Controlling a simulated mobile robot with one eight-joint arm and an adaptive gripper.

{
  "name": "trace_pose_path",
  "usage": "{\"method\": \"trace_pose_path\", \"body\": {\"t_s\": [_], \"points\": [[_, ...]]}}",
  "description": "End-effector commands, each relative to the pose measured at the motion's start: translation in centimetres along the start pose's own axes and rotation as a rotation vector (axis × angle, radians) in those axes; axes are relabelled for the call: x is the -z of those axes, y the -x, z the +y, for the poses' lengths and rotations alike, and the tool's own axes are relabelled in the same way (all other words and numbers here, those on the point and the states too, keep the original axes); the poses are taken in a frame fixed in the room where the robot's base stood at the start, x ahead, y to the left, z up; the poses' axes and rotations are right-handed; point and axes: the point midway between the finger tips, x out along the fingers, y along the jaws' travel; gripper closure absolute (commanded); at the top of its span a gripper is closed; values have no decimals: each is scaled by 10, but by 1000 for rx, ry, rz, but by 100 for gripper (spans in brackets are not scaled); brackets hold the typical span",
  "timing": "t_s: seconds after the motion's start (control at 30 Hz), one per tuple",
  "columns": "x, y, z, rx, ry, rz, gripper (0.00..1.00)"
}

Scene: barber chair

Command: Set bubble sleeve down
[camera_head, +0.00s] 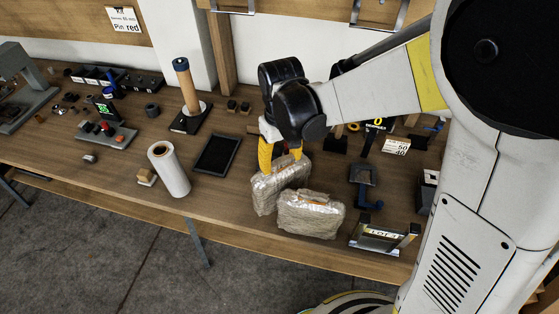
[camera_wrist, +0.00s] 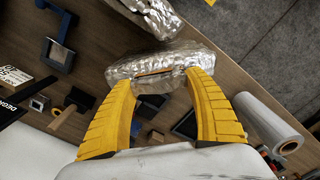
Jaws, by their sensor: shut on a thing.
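My gripper (camera_head: 280,160) points down over the front of the wooden bench, its yellow fingers closed on the top of a bubble sleeve (camera_head: 268,190), a silvery, translucent wrapped package. In the wrist view the held bubble sleeve (camera_wrist: 150,66) lies between the two yellow fingertips (camera_wrist: 172,80). I cannot tell whether its underside touches the bench. A second, similar wrapped package (camera_head: 310,215) is just to the right and nearer the bench's front edge; it also shows in the wrist view (camera_wrist: 155,14). The second package partly hides the held one in the head view.
A white roll (camera_head: 169,170) stands left of the packages, with a dark tray (camera_head: 217,154) behind. A dark blue stand (camera_head: 365,185) and a labelled metal holder (camera_head: 380,238) are to the right. Bare bench (camera_head: 225,208) lies between roll and packages.

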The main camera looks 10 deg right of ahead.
Motion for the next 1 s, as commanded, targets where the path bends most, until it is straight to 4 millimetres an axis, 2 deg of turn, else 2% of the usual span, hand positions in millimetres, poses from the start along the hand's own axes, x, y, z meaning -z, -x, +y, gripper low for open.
{"method": "trace_pose_path", "body": {"t_s": [0.1, 0.2, 0.57, 0.6, 0.63, 0.67, 1.0], "points": [[0, -22, 0, 0, 0, 0, 62], [0, -33, 0, 0, 0, 0, 62], [0, -36, 0, 0, 0, 0, 62], [0, -36, 0, 0, 0, 0, 30], [0, -35, 0, 0, 0, 0, 21], [0, -35, 0, 0, 0, 0, 17], [0, -32, 0, 0, 0, 0, 17]]}}
